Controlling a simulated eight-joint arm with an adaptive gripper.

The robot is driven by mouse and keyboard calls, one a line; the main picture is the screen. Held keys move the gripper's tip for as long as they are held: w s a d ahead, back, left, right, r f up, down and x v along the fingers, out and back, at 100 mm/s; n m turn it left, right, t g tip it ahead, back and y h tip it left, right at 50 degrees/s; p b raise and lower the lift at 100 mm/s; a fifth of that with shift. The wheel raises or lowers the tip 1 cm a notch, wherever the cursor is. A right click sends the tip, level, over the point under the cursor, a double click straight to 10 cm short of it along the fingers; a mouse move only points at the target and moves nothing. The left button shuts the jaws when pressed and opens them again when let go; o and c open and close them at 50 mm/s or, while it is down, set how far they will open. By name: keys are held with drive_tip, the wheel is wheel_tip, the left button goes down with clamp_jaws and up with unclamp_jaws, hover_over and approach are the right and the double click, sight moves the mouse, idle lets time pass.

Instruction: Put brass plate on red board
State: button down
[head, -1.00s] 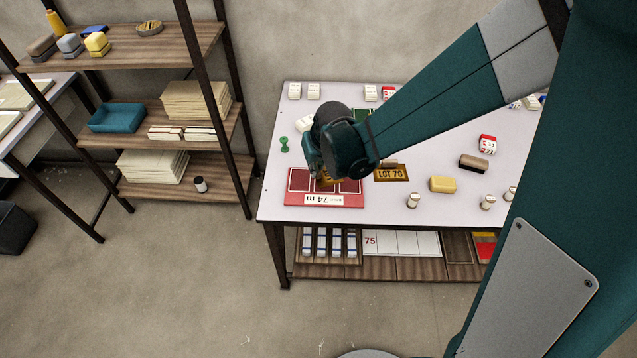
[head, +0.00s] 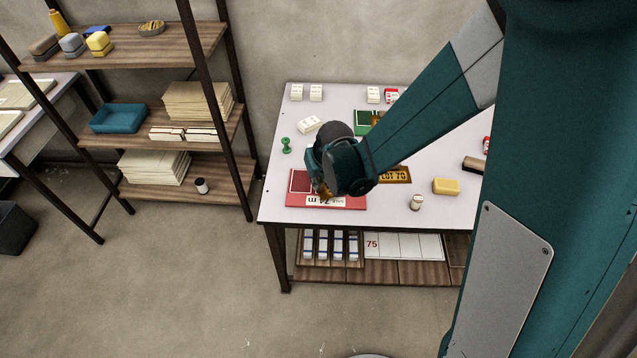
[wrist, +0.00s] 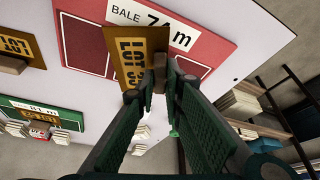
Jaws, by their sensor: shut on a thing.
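A brass plate (wrist: 135,55) marked LOT, its number partly hidden, is held by its small block handle in my gripper (wrist: 160,78). The gripper is shut on that handle. The red board (head: 352,205) lies near the table's front left, with dark red panels and a white BALE 74 m label. In the wrist view the plate overlaps the red board (wrist: 215,50) and part of its label. I cannot tell whether plate and board touch. In the head view my gripper (head: 324,188) hides most of the held plate and the board's right panels.
Another brass plate, LOT 70 (head: 397,175), lies right of the board. A green board (head: 362,124) is behind my wrist. A yellow block (head: 446,186), a white-topped cylinder (head: 416,202) and a green peg (head: 286,145) stand nearby. The table's front edge is close.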

drive_tip(key=shift+f, duration=1.05)
drive_tip(key=shift+f+b, duration=0.15)
drive_tip(key=shift+b, duration=0.15)
drive_tip(key=c, duration=2.5)
unclamp_jaws()
drive_tip(key=shift+o, duration=0.2)
drive_tip(key=p+v, duration=0.3)
drive_tip(key=v, duration=0.9)
